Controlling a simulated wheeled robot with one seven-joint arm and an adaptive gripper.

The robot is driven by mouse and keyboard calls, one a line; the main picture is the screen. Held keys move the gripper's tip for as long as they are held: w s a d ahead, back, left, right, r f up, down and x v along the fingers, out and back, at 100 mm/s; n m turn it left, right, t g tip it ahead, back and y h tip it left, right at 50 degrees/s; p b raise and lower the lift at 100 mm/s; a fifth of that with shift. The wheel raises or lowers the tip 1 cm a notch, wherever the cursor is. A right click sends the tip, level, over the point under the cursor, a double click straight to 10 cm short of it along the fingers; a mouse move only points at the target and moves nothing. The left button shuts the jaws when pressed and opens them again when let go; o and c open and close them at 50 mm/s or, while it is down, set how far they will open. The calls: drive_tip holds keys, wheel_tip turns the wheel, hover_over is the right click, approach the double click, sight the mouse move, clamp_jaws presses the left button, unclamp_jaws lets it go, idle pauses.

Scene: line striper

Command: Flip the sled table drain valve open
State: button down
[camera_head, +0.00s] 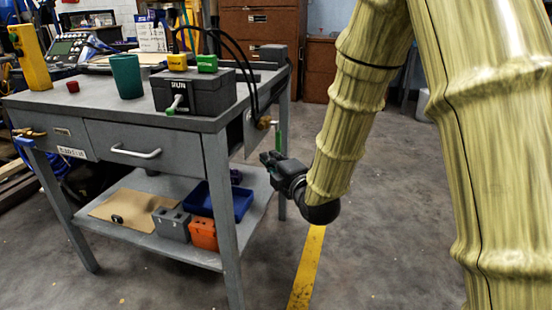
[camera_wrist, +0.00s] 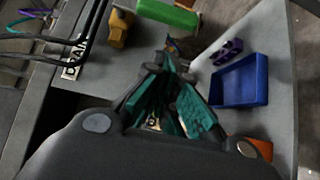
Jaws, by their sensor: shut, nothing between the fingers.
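The drain valve has a brass body (camera_head: 264,122) on the right side of the grey table, with a green lever (camera_head: 279,139) hanging down. In the wrist view the brass body (camera_wrist: 120,28) and green lever (camera_wrist: 168,13) are at the top, beside a partly hidden label (camera_wrist: 74,58) that seems to read DRAIN. My gripper (camera_head: 267,158) is just below the lever, at the table's side. In the wrist view its fingers (camera_wrist: 168,65) are together, with nothing held, pointing towards the lever. I cannot tell whether they touch it.
The table (camera_head: 60,102) carries a dark box (camera_head: 195,97) with coloured buttons and a green cup (camera_head: 126,76). Black cables (camera_wrist: 38,50) run near the valve. The lower shelf holds a blue bin (camera_head: 230,203) and an orange box (camera_head: 203,235). Floor to the right is clear.

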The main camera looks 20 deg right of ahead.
sight(278, 138)
drive_tip(key=shift+w+d+b, duration=0.4)
drive_tip(key=shift+w+d, duration=0.15)
drive_tip(key=shift+w, duration=0.25)
drive_tip(key=shift+w+d+b, duration=0.35)
drive_tip(key=shift+w+d, duration=0.2)
drive_tip(key=shift+w, duration=0.2)
drive_tip(key=shift+w, duration=0.1)
